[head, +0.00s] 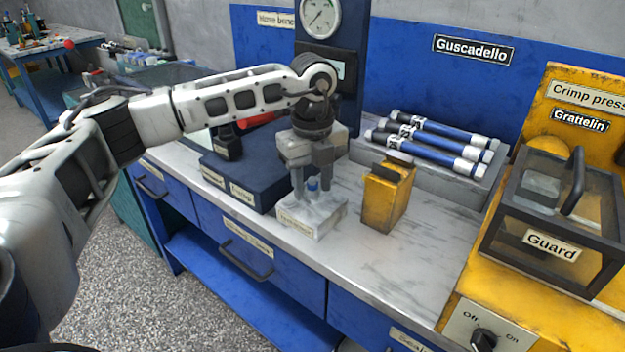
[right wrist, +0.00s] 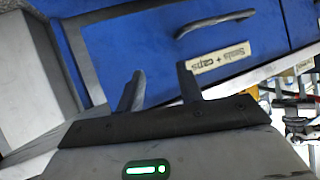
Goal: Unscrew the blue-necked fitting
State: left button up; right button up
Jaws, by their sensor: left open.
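The blue-necked fitting (head: 312,186) stands upright in a light grey block (head: 318,219) with a label on its front, on the bench top. My left gripper (head: 312,192) points straight down over it, with its open fingers on either side of the blue neck. I cannot tell whether the fingers touch the neck. My right gripper (right wrist: 158,92) shows in the right wrist view, its two fingers apart with nothing between them, in front of blue drawers. It is not in the head view.
A yellow block (head: 386,198) stands just right of the grey block. Behind are a dark blue base (head: 240,175) and a grey tray (head: 455,185) holding blue-and-white tubes (head: 430,150). A yellow crimp press with a guard (head: 550,243) stands right. The front middle bench top is clear.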

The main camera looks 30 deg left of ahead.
pick_arm(q)
jog(key=m, duration=0.9)
jog(key=shift+m, duration=0.6)
jog(key=shift+p, duration=0.3)
jog(key=m, duration=0.9)
